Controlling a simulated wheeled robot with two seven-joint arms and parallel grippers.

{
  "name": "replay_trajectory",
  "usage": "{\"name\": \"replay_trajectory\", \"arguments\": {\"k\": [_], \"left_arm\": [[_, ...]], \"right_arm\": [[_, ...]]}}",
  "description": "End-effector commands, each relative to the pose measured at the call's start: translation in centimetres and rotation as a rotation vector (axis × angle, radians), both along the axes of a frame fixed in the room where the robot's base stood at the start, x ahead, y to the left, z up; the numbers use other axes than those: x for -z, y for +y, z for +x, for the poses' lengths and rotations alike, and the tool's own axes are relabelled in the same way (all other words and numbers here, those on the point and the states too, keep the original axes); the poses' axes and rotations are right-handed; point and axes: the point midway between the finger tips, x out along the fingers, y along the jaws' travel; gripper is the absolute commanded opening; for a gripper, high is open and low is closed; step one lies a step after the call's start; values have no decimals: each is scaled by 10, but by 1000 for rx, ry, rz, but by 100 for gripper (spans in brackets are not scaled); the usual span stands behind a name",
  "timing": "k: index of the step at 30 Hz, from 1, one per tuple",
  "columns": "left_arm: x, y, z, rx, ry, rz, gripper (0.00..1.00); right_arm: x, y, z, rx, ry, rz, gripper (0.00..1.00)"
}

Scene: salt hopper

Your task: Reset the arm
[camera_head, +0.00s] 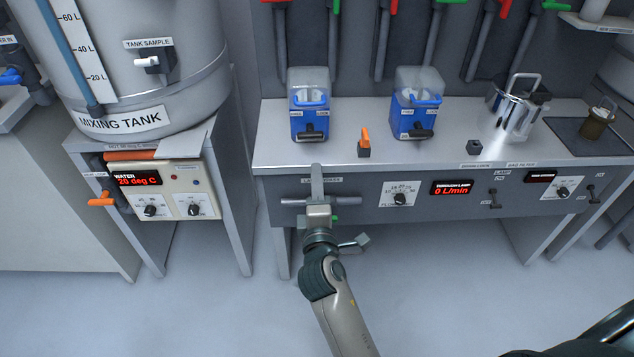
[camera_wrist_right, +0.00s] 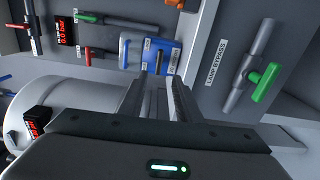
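My right arm comes in from the bottom middle of the head view. Its gripper (camera_head: 317,175) is raised in front of the counter's front panel and partly hides a label there. Whether it touches the panel cannot be told. In the right wrist view the two dark fingers (camera_wrist_right: 155,90) stand apart with a gap between them, and I see nothing held. Beyond them are a blue part (camera_wrist_right: 137,50) and a grey pipe marked "LAMP BYPASS" with a green handle (camera_wrist_right: 265,82). My left gripper is not in view.
The counter (camera_head: 265,150) carries two blue containers (camera_head: 309,122) (camera_head: 412,122), an orange-levered switch (camera_head: 364,146), a steel jug (camera_head: 515,115) and an olive cup (camera_head: 597,124). The mixing tank (camera_head: 180,95) stands left, above a water control panel (camera_head: 170,190). Open floor (camera_head: 420,290) lies before the counter.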

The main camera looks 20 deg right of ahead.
Motion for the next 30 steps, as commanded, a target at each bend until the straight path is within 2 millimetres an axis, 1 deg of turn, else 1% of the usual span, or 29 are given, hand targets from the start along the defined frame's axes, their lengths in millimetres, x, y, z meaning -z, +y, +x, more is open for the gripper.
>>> {"name": "replay_trajectory", "arguments": {"k": [5,14,17,19,20,23,26,27,29,30], "left_arm": [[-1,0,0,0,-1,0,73],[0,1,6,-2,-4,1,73],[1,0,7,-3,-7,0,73],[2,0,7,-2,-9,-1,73],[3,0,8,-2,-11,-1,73],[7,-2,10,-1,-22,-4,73],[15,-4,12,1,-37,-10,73],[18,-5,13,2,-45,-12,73],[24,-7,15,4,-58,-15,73],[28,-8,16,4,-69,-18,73]], "right_arm": [[0,0,0,0,0,0,31],[0,0,0,0,0,0,31],[4,1,0,-5,6,8,31],[12,3,0,-14,20,25,31],[18,4,0,-20,29,38,31],[45,10,-2,-47,72,102,31],[87,18,-8,-76,140,205,31],[108,21,-13,-86,173,257,31],[140,25,-22,-97,226,342,31],[163,28,-31,-99,266,404,31]]}}
